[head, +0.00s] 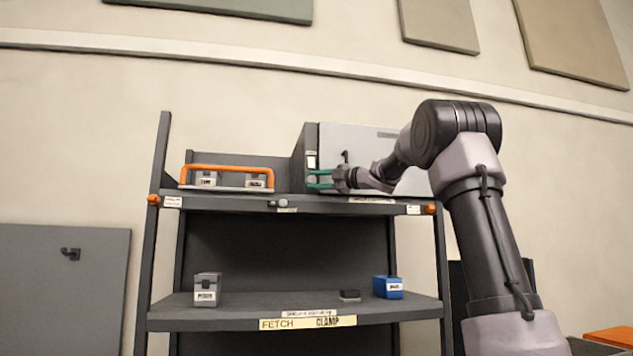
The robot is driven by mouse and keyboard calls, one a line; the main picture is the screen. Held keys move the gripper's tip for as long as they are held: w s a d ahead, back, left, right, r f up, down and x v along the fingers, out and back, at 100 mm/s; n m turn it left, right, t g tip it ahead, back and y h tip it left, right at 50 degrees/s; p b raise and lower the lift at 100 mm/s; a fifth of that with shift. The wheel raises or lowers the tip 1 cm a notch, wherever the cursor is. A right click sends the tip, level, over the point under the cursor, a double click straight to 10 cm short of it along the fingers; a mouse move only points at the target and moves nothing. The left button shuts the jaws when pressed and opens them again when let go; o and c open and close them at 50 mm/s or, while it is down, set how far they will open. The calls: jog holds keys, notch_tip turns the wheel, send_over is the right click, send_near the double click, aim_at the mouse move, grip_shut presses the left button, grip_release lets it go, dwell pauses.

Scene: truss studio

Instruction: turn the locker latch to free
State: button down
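The grey locker (360,139) stands on the top shelf at the right, its front partly hidden by my arm. A small dark upright piece (345,156) shows on its front just above my gripper; it may be the latch, but it is too small to tell. Small pale labels (311,159) are on the locker's left front edge. My gripper (319,179) points left in front of the locker's lower left. Its two green fingers are apart, one above the other, with no held thing visible between them. I cannot tell whether they touch the locker.
An orange-handled carrier (226,168) with grey blocks stands left on the top shelf. The lower shelf (250,311) holds a grey box (207,290), a small black block (350,295) and a blue box (388,287). Its middle is clear. Dark posts flank the rack.

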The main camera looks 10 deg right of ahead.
jog(key=shift+r+n+g+h, duration=0.25)
jog(key=shift+n+g+h, duration=0.85)
jog(key=shift+n, duration=0.4)
jog(key=shift+c, duration=2.3)
grip_release()
jog(key=shift+s, duration=0.1)
jog(key=v, duration=1)
jog(key=shift+s+d, duration=0.2)
jog(key=shift+s, duration=0.1)
